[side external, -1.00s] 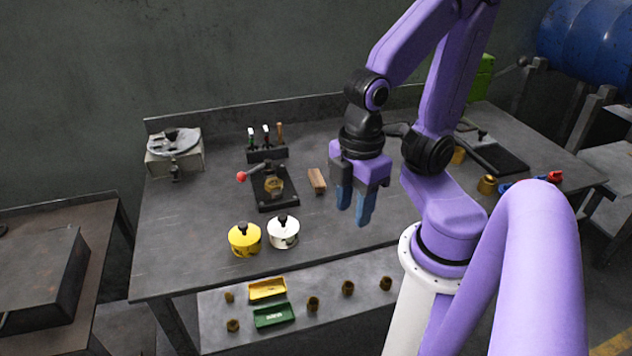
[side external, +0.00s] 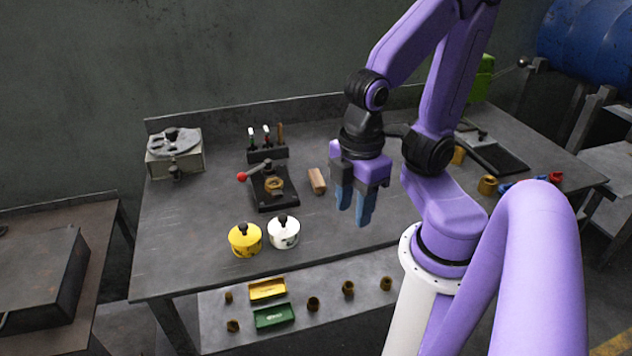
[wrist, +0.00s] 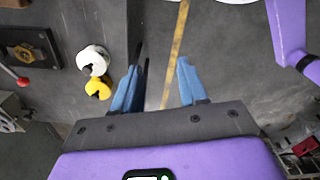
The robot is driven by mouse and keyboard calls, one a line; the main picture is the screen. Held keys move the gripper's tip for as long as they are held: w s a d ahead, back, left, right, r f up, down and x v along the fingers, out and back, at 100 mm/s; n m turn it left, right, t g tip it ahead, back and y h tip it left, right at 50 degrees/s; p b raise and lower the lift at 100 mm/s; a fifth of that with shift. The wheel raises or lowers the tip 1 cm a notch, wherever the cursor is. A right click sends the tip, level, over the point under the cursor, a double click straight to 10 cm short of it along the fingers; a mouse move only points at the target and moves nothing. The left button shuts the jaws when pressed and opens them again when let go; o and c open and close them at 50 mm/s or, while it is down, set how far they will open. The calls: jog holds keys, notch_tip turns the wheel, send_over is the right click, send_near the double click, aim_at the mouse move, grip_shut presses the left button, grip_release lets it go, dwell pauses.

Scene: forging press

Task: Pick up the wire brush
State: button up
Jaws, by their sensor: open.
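A small wooden block (side external: 317,180) lies on the workbench (side external: 190,235), just left of my gripper (side external: 354,208). It may be the wire brush, but its bristles cannot be made out. A brown upright handle (side external: 280,132) in the tool rack at the back is too small to identify. My gripper points down above the bench with its blue fingers apart and nothing between them. In the wrist view my gripper (wrist: 160,80) is also open and empty, and the wooden block does not show there.
A small press (side external: 272,187) with a red-knobbed lever stands left of the block. A yellow pot (side external: 245,240) and a white pot (side external: 283,232) stand near the front edge. The tool rack (side external: 267,153) is behind. The bench's left front is clear.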

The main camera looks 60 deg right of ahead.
jog(key=o, duration=0.4)
